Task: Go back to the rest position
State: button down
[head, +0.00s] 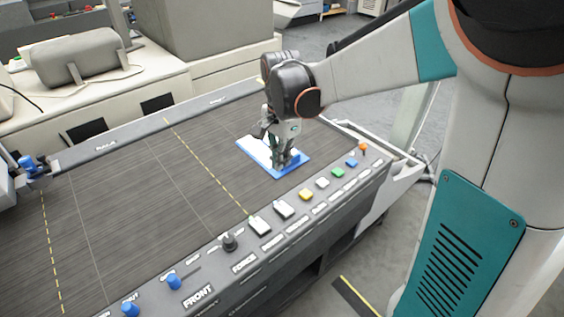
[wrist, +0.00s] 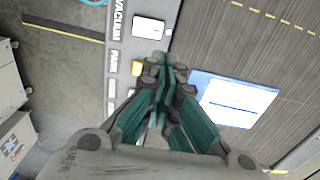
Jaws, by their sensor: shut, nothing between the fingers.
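My gripper (head: 286,160) is shut and empty, pointing down over the right part of the dark machine bed (head: 120,200). In the wrist view its fingertips (wrist: 165,68) are together, above the border between the bed and the front control panel. A flat blue-edged piece with a white top (head: 250,148) lies on the bed below and behind the gripper in the head view. It also shows in the wrist view (wrist: 235,105), to the right of the fingers and apart from them. The gripper hides part of it in the head view.
The front panel (head: 225,268) carries several buttons, among them a yellow one (head: 305,194), and blue knobs (head: 174,282). A blue-topped fitting (head: 28,163) stands at the far left. Beige machine housings (head: 205,30) stand behind the bed. The bed's middle and left are clear.

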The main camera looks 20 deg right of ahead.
dwell(0.4)
jog(key=s+a+r+n+t+b, duration=0.2)
jog(key=s+n+t+b, duration=0.2)
jog(key=s+n, duration=1)
jog(key=s+t, duration=0.2)
jog(key=t, duration=0.1)
jog(key=shift+s+a+r+b, duration=0.15)
jog(key=shift+s+b, duration=0.15)
jog(key=c, duration=2.1)
grip_release()
jog(key=shift+s, duration=0.15)
jog(key=o, duration=0.9)
jog(key=shift+c, duration=0.2)
jog(key=n+g, duration=0.4)
jog(key=g, duration=0.3)
send_over(279, 204)
notch_tip(279, 204, down, 4)
notch_tip(279, 204, down, 14)
jog(key=b, duration=0.5)
jog(key=shift+r, duration=0.25)
